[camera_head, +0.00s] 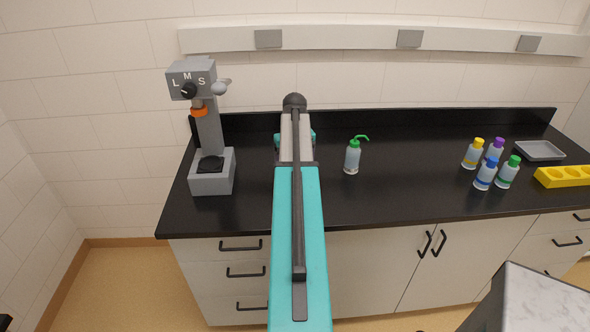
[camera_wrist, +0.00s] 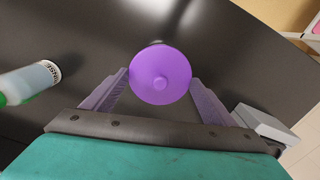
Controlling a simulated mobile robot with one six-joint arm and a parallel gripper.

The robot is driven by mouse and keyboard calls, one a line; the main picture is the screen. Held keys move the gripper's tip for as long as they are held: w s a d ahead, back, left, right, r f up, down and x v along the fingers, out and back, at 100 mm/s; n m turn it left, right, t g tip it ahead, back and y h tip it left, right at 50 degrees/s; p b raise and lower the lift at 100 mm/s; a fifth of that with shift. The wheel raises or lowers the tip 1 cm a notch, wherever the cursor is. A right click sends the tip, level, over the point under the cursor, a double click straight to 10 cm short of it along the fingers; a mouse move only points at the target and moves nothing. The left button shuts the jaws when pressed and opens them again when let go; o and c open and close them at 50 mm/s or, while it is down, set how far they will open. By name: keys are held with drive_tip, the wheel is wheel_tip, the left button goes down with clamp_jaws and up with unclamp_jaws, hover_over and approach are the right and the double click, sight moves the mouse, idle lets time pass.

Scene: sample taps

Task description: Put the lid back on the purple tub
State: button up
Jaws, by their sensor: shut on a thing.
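A round purple lid (camera_wrist: 161,62) with a small knob in its middle shows in the wrist view, knob towards the camera. My gripper (camera_wrist: 160,78) is shut on it, one finger at each side of its rim. Whether the lid touches anything beneath cannot be told, since it hides what lies below. In the head view my own arm covers the middle of the bench and hides the lid.
A green-topped wash bottle (camera_head: 352,158) stands right of my arm. A grey dispenser (camera_head: 212,172) stands left. Bottles with yellow (camera_head: 473,154), purple (camera_head: 494,152), blue (camera_head: 486,174) and green (camera_head: 508,172) caps, a grey tray (camera_head: 540,150) and a yellow rack (camera_head: 565,177) stand far right.

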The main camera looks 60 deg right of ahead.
idle(0.9)
drive_tip(key=o, duration=1.1)
drive_tip(key=shift+r+p, duration=2.3)
drive_tip(key=shift+r, duration=1.2)
clamp_jaws()
drive_tip(key=shift+f+b, duration=0.95)
drive_tip(key=shift+f, duration=1.35)
